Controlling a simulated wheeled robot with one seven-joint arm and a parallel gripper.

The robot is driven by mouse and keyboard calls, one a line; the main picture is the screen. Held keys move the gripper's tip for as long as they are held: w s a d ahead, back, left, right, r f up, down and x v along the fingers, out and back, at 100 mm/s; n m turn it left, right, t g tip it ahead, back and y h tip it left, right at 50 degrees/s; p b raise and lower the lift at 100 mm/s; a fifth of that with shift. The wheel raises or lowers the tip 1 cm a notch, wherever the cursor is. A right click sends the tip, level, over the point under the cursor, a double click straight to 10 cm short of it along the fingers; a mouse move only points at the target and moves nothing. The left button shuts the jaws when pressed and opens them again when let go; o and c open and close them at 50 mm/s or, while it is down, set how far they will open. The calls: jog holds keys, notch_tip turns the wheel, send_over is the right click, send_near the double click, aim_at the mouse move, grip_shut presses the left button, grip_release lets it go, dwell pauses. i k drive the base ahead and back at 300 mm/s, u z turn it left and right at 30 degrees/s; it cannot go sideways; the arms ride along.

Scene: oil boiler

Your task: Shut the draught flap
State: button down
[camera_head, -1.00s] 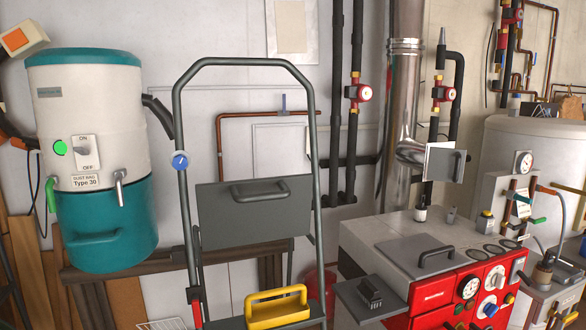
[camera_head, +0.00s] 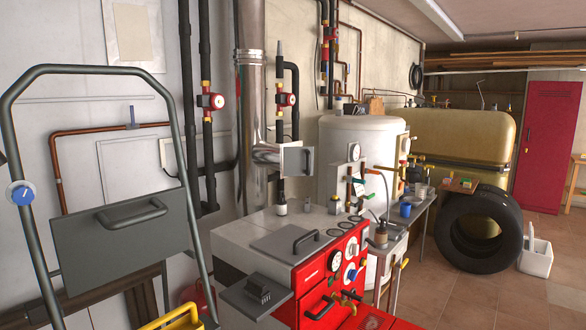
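A shiny metal flue pipe (camera_head: 252,120) rises behind the red and grey boiler (camera_head: 300,245). A short metal branch (camera_head: 268,154) sticks out from the pipe to the right. At its end is a small square grey flap (camera_head: 295,161) with a dark upright handle (camera_head: 308,160). The flap seems to stand at an angle to the branch's mouth, but it is too small to tell how far open it is. My gripper is not in view, and nothing touches the flap.
A grey step ladder (camera_head: 188,160) stands at the front left, with a yellow tray (camera_head: 178,318) at its foot. A white cylinder tank (camera_head: 335,140) stands behind the boiler. A tyre (camera_head: 478,232) and white caddy (camera_head: 537,255) sit further right. The tiled floor (camera_head: 450,300) at lower right is clear.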

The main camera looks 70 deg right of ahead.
aim_at(298, 160)
jog(key=z, duration=2.3)
jog(key=i, duration=0.55)
